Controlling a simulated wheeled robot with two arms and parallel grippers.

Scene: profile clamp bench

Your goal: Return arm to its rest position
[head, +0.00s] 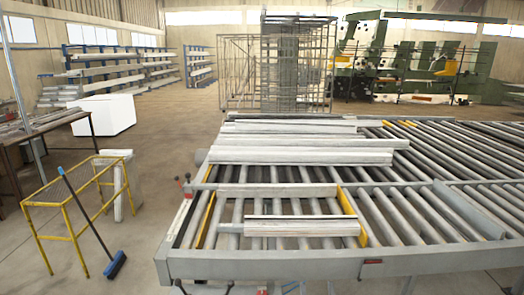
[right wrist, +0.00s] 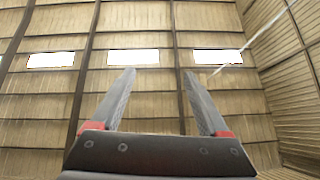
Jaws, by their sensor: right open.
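My right gripper (right wrist: 158,72) shows in the right wrist view, with its two grey fingers spread wide apart and nothing between them. It points at a panelled wall with windows, away from the bench. In the head view I cannot clearly make out either gripper. The roller bench (head: 330,262) fills the right of the head view. Several more profiles (head: 300,155) lie side by side further back.
A yellow frame (head: 52,205) stands left of the bench, with a blue broom (head: 115,265) leaning on it. A white block (head: 103,114) and a dark table (head: 62,122) are further left. A tall wire cage (head: 240,75) stands behind.

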